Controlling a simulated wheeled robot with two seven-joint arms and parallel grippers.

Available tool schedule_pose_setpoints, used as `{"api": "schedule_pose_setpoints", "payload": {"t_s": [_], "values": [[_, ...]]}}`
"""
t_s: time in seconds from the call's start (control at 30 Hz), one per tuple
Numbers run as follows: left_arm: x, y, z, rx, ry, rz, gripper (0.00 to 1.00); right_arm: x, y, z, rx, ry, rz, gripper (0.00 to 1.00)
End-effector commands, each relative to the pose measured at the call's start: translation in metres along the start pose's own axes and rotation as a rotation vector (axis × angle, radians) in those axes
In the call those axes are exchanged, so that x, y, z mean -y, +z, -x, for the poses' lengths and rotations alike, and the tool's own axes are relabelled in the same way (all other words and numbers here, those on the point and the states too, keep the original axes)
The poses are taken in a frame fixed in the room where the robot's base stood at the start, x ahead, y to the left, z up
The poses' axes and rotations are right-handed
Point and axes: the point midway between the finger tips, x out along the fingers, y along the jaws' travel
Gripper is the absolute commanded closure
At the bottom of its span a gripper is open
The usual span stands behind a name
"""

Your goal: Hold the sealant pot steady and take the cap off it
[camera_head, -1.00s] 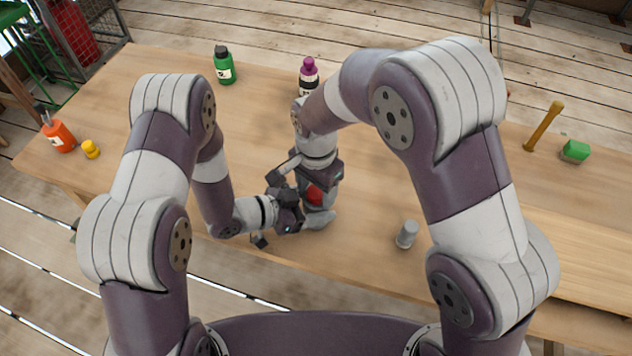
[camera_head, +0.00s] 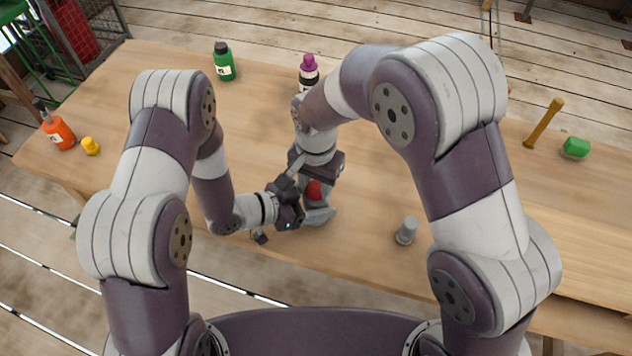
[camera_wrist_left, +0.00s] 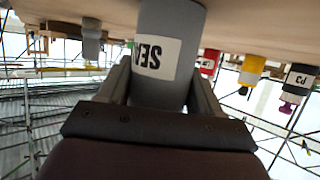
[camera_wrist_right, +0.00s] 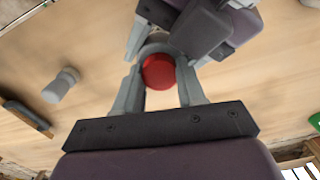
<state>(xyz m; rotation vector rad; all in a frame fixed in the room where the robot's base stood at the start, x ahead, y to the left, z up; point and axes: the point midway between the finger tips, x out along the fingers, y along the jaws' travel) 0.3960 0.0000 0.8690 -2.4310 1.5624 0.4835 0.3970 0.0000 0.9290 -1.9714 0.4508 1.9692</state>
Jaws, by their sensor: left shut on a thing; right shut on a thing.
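The sealant pot (camera_wrist_left: 168,50) is a grey cylinder with a white label reading "SE…" in the left wrist view. My left gripper (camera_wrist_left: 160,85) is shut on its body from the side. In the head view the pot is largely hidden by my grippers. The red cap (camera_wrist_right: 158,72) shows between the fingers of my right gripper (camera_wrist_right: 160,95), which is shut on it from above. The cap also shows in the head view (camera_head: 314,190), just right of my left gripper (camera_head: 292,208). I cannot tell whether the cap is clear of the pot.
A grey capped cylinder (camera_head: 407,231) stands to the right near the front edge. A green bottle (camera_head: 223,64) and a purple-capped bottle (camera_head: 309,75) stand behind.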

Motion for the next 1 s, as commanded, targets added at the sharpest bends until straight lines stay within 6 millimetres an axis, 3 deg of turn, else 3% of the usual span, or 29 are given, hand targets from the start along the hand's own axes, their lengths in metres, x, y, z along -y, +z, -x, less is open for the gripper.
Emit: {"api": "schedule_pose_setpoints", "payload": {"t_s": [1.0], "values": [[0.000,0.000,0.000,0.000,0.000,0.000,1.00,0.000,0.000,0.022,0.000,0.000,-0.001,0.97]]}}
